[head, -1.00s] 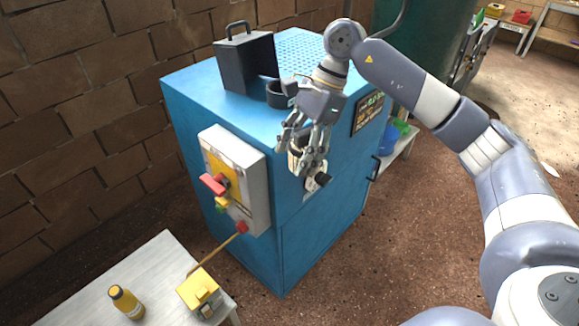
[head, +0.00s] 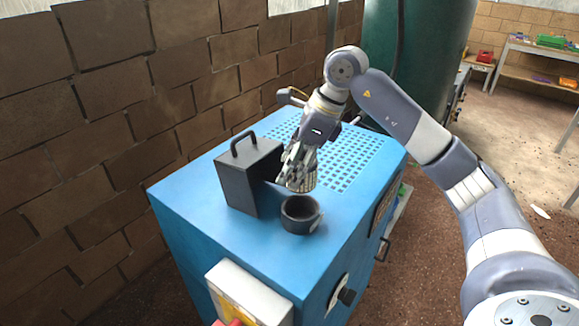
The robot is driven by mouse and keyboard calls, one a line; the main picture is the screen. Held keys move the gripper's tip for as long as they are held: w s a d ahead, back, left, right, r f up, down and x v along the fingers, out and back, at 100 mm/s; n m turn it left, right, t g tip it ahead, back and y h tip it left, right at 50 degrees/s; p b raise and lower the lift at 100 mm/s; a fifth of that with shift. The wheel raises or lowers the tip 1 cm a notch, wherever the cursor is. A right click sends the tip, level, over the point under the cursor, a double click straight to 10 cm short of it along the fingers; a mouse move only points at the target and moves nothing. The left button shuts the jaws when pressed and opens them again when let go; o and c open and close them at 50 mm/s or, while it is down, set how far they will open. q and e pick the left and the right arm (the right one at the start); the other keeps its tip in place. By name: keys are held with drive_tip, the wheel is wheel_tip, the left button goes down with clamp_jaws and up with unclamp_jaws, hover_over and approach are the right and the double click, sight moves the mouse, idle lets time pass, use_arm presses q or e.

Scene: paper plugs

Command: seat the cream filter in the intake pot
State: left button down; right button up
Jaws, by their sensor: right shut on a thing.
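The cream filter (head: 310,181) is a small pale piece, partly hidden by the fingers around it. My right gripper (head: 296,178) is shut on it and holds it above and just behind the intake pot. The intake pot (head: 301,221) is a short, dark, round cup standing open on top of the blue cabinet. The filter appears apart from the pot, though the exact gap is hard to judge. My left gripper is not in view.
A dark grey box with a handle (head: 245,180) stands left of the pot, close to my right gripper. The blue cabinet (head: 190,200) has a perforated grille (head: 350,165) on top. A control box (head: 250,297) is on its front. A brick wall (head: 80,150) rises at left.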

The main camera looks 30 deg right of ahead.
drive_tip(key=shift+s+r, duration=0.15)
drive_tip(key=shift+s, duration=0.15)
drive_tip(key=shift+w+f+b, duration=0.15)
drive_tip(key=shift+f+b, duration=0.3)
drive_tip(key=shift+f, duration=0.2)
wheel_tip(320, 180, down, 5)
drive_tip(key=b, duration=0.3)
drive_tip(key=shift+r, duration=0.2)
drive_tip(key=shift+a+f+b, duration=0.1)
drive_tip(key=shift+f+b, duration=1.4)
drive_tip(key=shift+f, duration=0.2)
idle(0.6)
drive_tip(key=shift+r, duration=0.15)
idle(1.3)
drive_tip(key=shift+s+f, duration=0.2)
drive_tip(key=shift+f, duration=0.2)
idle(1.7)
drive_tip(key=shift+r, duration=0.15)
